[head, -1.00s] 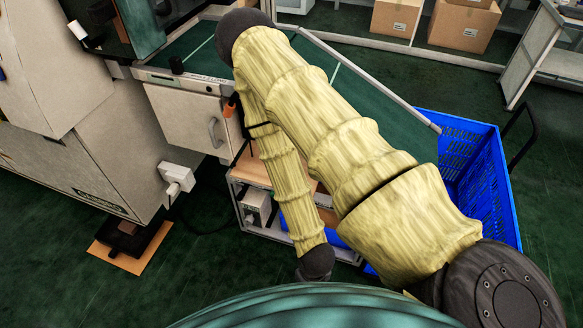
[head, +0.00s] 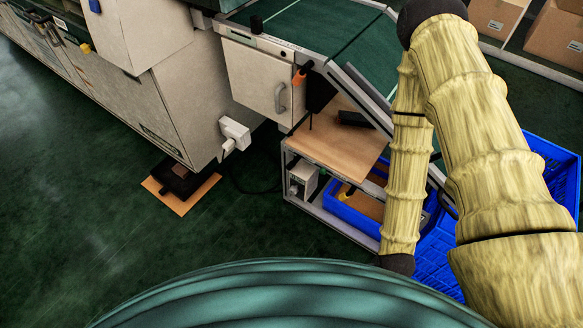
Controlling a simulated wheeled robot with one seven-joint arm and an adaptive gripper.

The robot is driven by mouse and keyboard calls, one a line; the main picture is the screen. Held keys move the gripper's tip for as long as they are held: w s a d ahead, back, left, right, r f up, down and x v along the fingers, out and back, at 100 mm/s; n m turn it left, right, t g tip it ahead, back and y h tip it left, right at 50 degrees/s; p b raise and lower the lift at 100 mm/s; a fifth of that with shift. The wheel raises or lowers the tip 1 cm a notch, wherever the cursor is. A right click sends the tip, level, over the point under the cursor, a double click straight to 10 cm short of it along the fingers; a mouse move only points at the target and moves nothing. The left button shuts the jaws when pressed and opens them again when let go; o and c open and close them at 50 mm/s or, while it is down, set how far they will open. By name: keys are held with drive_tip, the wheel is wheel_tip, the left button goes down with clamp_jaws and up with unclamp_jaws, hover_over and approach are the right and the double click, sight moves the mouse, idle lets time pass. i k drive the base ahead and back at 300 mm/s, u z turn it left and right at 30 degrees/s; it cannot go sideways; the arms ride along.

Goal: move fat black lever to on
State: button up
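My arm is folded at the right side of the view, well apart from the knob. My gripper does not show.
A white cabinet door (head: 250,78) with a grey handle is below the strip. An orange-tipped part (head: 301,74) hangs beside it. A wooden shelf (head: 325,140) and blue crates (head: 548,160) are at right. A plug box (head: 235,133) sticks out from the machine. Floor at left is clear.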

sight(292, 164)
drive_tip(key=k, duration=0.5)
drive_tip(key=u, duration=1.75)
drive_tip(key=i, duration=1.05)
drive_tip(key=z, duration=1.8)
